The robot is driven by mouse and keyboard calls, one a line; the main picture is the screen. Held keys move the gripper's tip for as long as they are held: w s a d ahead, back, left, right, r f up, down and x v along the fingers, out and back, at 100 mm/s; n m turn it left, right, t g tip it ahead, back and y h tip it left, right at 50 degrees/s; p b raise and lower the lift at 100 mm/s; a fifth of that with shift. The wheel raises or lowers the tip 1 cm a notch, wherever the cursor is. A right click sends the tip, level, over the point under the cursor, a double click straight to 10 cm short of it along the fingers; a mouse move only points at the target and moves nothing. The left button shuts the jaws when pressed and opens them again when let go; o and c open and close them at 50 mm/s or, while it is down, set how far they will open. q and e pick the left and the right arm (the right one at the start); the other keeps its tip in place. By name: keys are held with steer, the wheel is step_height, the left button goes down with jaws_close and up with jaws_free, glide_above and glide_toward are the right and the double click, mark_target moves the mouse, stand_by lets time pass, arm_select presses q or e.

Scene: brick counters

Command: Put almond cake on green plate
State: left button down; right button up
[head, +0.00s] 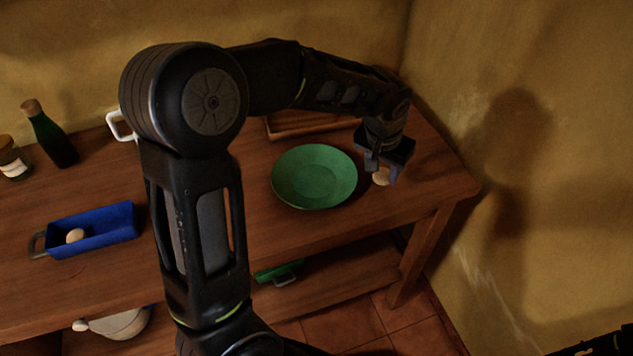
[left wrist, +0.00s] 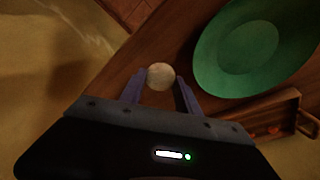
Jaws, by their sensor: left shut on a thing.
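The green plate (head: 314,176) lies on the wooden table, right of its middle. My left gripper (head: 383,175) is just right of the plate, low over the table, shut on a small round pale cake (head: 381,177). In the left wrist view the cake (left wrist: 160,76) sits between the two fingertips (left wrist: 160,88), and the green plate (left wrist: 252,45) is beside it, apart. I cannot tell whether the cake touches the table. My right gripper is not clearly in view; only a dark part of mine shows at the lower right corner of the head view.
A blue tray (head: 108,232) holding a pale round item (head: 76,236) is on the left. A green bottle (head: 51,138) and a jar (head: 12,160) stand behind it. A wooden tray (head: 318,124) lies behind the plate. A lower shelf holds a green item (head: 279,271) and a pale bowl (head: 122,324).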

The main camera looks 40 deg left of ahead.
arm_select(q)
steer(key=a+b, duration=0.1)
steer(key=a, duration=0.1)
steer(key=a+b, duration=0.1)
steer(key=a, duration=0.1)
steer(key=a+b, duration=0.2)
steer(key=a, duration=0.1)
steer(key=shift+s+r, duration=0.1)
steer(key=shift+r, duration=0.3)
step_height(320, 180, up, 3)
steer(key=b, duration=0.3)
glide_above(326, 176)
steer(key=shift+s+a+r, duration=0.1)
steer(key=shift+s+r, duration=0.35)
steer(key=shift+f, duration=3.2)
steer(key=shift+f, duration=1.85)
